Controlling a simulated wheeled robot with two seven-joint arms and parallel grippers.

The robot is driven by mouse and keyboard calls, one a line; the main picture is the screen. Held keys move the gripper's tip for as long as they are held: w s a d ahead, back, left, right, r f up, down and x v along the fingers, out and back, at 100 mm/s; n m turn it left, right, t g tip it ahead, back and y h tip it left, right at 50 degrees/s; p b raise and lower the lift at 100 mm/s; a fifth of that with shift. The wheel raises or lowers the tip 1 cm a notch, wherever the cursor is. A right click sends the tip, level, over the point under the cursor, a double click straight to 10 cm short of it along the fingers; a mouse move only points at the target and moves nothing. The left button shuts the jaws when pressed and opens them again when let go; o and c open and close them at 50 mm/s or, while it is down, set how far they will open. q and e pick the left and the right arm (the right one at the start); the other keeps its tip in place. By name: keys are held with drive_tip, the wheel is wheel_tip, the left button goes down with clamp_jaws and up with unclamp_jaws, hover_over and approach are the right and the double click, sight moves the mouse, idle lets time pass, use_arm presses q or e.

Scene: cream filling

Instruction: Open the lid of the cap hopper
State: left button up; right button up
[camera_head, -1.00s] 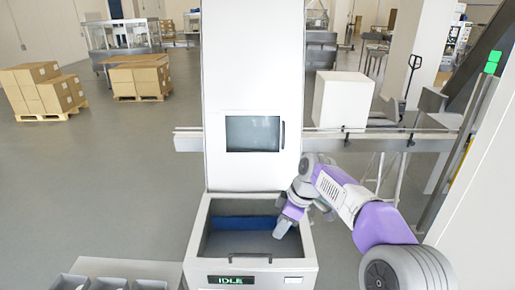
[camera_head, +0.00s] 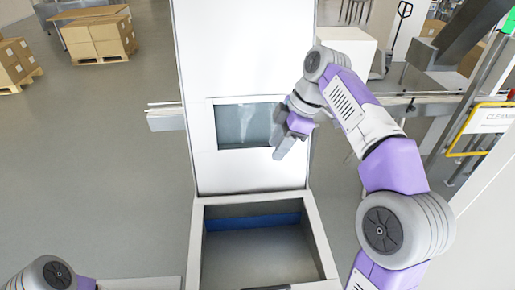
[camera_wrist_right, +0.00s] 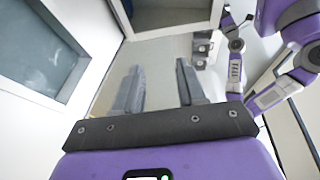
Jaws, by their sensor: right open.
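A white machine has a tall upright panel (camera_head: 240,50) with a dark glass window (camera_head: 240,125) in it. The window also shows at the left of the right wrist view (camera_wrist_right: 45,45). Below the panel is an open-topped bin (camera_head: 197,245) with a blue strip inside. I cannot tell which part is the lid. My right gripper (camera_head: 281,153) is open and empty, in front of the window's right lower edge. It covers the place of the window's dark handle. In the right wrist view its fingers (camera_wrist_right: 160,85) are apart with nothing between them. My left arm shows, but its fingers cannot be made out.
A conveyor rail (camera_head: 165,117) runs behind the machine on both sides. A white box (camera_head: 347,52) stands behind at the right. Stacked cartons (camera_head: 100,37) lie far back left. A sign (camera_head: 490,117) with a yellow frame is at the right. The floor to the left is clear.

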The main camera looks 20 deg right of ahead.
drive_tip(key=s+b+x, duration=0.1)
drive_tip(key=x, duration=0.5)
drive_tip(key=shift+s+a+f, duration=0.25)
drive_tip(key=shift+s+f, duration=0.05)
drive_tip(key=shift+f, duration=0.05)
drive_tip(key=shift+w, duration=0.1)
drive_tip(key=shift+c, duration=0.8)
clamp_jaws()
drive_tip(key=c, duration=0.5)
unclamp_jaws()
drive_tip(key=o, duration=0.7)
drive_tip(key=shift+c, duration=0.2)
